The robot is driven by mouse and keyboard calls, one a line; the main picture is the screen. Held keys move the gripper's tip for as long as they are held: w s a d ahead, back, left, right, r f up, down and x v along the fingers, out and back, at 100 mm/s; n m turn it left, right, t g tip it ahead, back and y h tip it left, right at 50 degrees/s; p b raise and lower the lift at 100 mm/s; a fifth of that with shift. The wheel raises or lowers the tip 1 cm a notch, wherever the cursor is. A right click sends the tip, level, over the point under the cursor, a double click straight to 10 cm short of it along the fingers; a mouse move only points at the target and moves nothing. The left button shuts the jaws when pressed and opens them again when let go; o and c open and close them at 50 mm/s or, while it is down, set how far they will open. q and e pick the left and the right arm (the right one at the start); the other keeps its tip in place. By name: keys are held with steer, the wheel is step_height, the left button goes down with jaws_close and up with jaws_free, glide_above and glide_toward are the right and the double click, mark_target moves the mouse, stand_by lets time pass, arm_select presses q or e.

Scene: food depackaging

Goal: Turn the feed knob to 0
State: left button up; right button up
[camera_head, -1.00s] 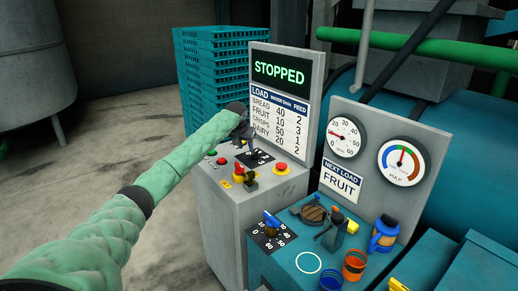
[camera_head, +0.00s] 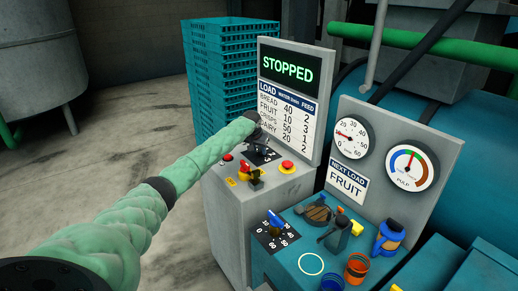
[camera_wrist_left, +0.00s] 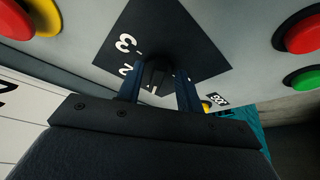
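The feed knob (camera_wrist_left: 158,74) is black and sits on a black dial plate (camera_wrist_left: 190,30) with white numbers, of which 3 and 2 read clearly in the left wrist view. In the head view the dial plate (camera_head: 262,156) lies on the grey console below the sign, partly hidden by my gripper. My left gripper (camera_wrist_left: 159,85) has its two fingers apart, one on each side of the knob. I cannot tell whether they touch it. It also shows small in the head view (camera_head: 261,134). Which number the knob points to is not clear. My right gripper is out of view.
The screen (camera_head: 285,68) reads STOPPED above a load table. Red buttons (camera_head: 287,167) and a yellow-and-red switch (camera_head: 255,181) are near the knob.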

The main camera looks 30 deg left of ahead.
arm_select(q)
steer(key=shift+w+f, duration=0.15)
steer(key=shift+f, duration=0.05)
jaws_close()
steer(key=shift+d, duration=0.1)
